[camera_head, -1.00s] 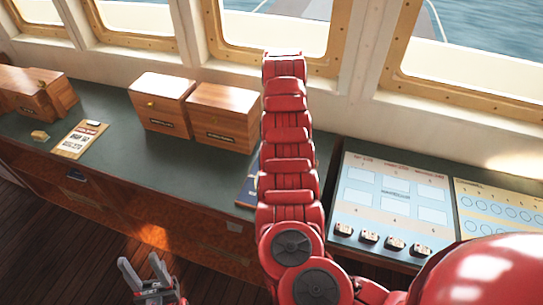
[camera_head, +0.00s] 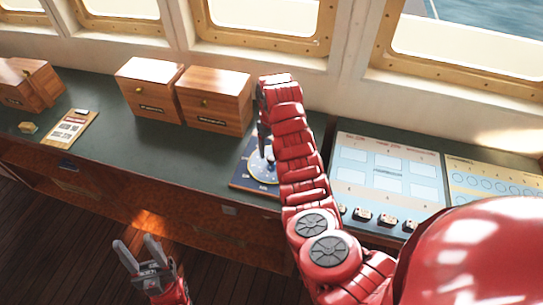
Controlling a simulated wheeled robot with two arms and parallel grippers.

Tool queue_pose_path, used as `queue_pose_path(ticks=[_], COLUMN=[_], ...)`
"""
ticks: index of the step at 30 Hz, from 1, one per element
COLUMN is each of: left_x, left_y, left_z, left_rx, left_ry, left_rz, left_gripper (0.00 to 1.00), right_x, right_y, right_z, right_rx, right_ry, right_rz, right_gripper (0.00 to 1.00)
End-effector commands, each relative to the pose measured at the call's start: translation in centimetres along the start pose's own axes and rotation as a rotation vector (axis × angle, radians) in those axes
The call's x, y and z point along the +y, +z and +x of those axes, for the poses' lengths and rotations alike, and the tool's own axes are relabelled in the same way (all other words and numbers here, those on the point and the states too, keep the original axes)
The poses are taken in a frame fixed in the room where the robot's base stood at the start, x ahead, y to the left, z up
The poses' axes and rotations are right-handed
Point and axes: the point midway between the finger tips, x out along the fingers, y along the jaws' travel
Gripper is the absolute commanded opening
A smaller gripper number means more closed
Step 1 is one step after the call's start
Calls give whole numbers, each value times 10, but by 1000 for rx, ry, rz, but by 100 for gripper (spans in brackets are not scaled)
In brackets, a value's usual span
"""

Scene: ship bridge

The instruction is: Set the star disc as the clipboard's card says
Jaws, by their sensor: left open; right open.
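The star disc (camera_head: 258,168) is a round blue dial on a dark blue board (camera_head: 240,180) on the counter, partly hidden by my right arm. My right gripper (camera_head: 267,150) points down over the disc, mostly hidden behind the arm; I cannot tell whether it touches the disc. My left gripper (camera_head: 138,254) is open and empty, low in front of the counter. The clipboard (camera_head: 72,128) lies on the left part of the counter with a card on it, its print too small to read.
Two wooden boxes (camera_head: 150,88) (camera_head: 214,102) stand at the back of the counter, and another wooden box (camera_head: 28,84) is at far left. A small brass item (camera_head: 28,127) lies beside the clipboard. A pale panel (camera_head: 388,178) with several dark blocks and a yellow chart (camera_head: 490,180) lie right.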

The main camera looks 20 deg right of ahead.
Motion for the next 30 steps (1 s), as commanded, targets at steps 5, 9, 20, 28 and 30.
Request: queue_pose_path(ticks=[5, 9, 20, 28, 30], left_x=[-1, -1, -1, -1, -1], left_y=[-3, -3, -3, -3, -3], left_z=[15, 18, 19, 19, 19], left_rx=[1, 2, 1, 1, 1], left_ry=[0, 0, 0, 0, 0], left_rz=[0, 0, 0, 0, 0], left_gripper=[50, 50, 50, 50, 50], right_x=[-2, -1, -1, -1, -1], right_y=[1, 0, 0, 0, -1], right_z=[24, 35, 42, 42, 41], right_rx=[-5, -1, 1, 1, 1], right_ry=[-3, 0, 1, 1, 1], right_rz=[-1, -1, -2, -2, -2], right_gripper=[72, 72, 72, 27, 14])
